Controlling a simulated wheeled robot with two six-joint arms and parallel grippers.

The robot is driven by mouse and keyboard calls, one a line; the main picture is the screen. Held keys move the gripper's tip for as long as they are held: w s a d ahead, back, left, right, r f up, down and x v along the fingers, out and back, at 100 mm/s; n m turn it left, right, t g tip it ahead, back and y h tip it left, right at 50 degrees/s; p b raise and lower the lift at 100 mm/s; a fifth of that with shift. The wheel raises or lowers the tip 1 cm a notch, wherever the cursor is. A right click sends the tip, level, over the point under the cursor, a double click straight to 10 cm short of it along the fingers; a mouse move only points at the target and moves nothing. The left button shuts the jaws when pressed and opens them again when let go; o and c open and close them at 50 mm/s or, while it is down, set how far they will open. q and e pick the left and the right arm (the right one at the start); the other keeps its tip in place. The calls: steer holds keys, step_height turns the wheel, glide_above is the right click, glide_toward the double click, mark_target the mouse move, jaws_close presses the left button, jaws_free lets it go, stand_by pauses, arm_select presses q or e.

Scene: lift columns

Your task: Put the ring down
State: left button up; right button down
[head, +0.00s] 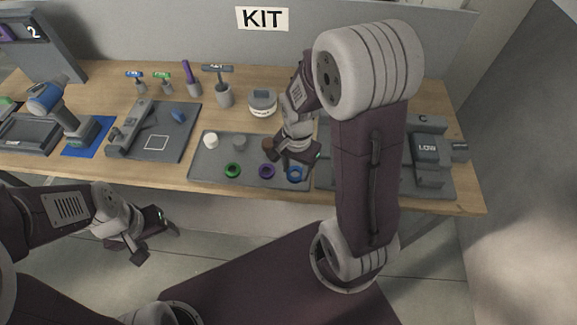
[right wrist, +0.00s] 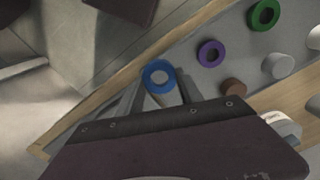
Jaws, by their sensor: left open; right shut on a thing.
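A blue ring (head: 294,174) is at the right front of the grey tray (head: 212,172). My right gripper (head: 297,166) is over it and shut on it. In the right wrist view the blue ring (right wrist: 159,76) sits between the tips of the fingers, near the tray's front edge. I cannot tell whether the ring touches the tray. A purple ring (head: 266,171) and a green ring (head: 232,170) lie on the tray to the left. My left gripper (head: 150,240) is open and empty, in front of and below the table edge.
White (head: 210,140), grey (head: 239,142) and brown (head: 268,143) cylinders stand behind the rings on the tray. A round white container (head: 262,103) stands behind it.

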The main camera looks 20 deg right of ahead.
mark_target(296, 174)
steer(key=w, duration=0.1)
steer(key=w+d+f, duration=0.2)
steer(key=shift+w+f, duration=0.2)
steer(key=shift+w, duration=0.15)
steer(key=shift+s, duration=0.1)
step_height(296, 174, down, 4)
steer(key=shift+s+r, duration=0.1)
steer(key=shift+r, duration=0.05)
steer(key=shift+w+f, duration=0.2)
steer(key=shift+s, duration=0.15)
steer(key=shift+f, duration=0.15)
steer(key=c, duration=1.1)
jaws_free()
steer(key=shift+o, duration=0.2)
